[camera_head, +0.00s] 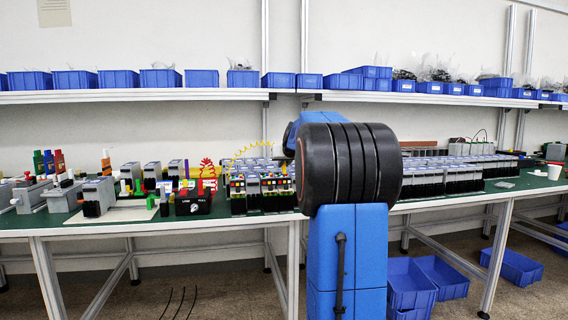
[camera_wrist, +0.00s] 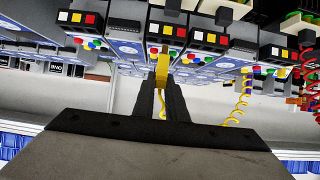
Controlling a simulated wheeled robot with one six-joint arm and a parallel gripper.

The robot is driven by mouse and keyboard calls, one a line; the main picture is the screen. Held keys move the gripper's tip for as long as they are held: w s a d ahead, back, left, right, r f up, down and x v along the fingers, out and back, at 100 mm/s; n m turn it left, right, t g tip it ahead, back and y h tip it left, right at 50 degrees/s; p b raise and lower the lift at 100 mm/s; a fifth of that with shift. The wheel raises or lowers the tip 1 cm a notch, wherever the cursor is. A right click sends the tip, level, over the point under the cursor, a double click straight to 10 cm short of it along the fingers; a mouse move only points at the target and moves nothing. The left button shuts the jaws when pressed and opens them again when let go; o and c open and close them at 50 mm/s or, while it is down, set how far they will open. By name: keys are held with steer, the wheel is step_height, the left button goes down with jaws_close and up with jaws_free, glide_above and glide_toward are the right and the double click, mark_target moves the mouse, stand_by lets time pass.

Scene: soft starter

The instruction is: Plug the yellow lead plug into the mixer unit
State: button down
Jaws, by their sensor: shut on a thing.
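In the wrist view my gripper (camera_wrist: 162,90) is shut on the yellow lead plug (camera_wrist: 162,68), held between two dark fingers. The plug's tip is close to the coloured sockets of a grey unit (camera_wrist: 166,33) with white, yellow and red squares; I cannot tell whether it touches or is in a socket. Several alike units stand in a row, and I cannot read which is the mixer unit. The yellow coiled lead (camera_wrist: 240,100) hangs to the right of the fingers. In the head view the yellow lead (camera_head: 255,148) arches above the units, and my arm hides my gripper.
The green bench (camera_head: 120,222) holds dense rows of units. A black box with a gauge (camera_head: 194,203) stands left of the socketed units. A red coiled lead (camera_wrist: 309,62) is at the right in the wrist view. A shelf (camera_head: 130,96) with blue bins runs behind.

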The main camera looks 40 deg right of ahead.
steer(key=shift+f, duration=0.9)
steer(key=c, duration=1.7)
jaws_free()
steer(key=v, duration=1.7)
steer(key=shift+s+a, duration=0.2)
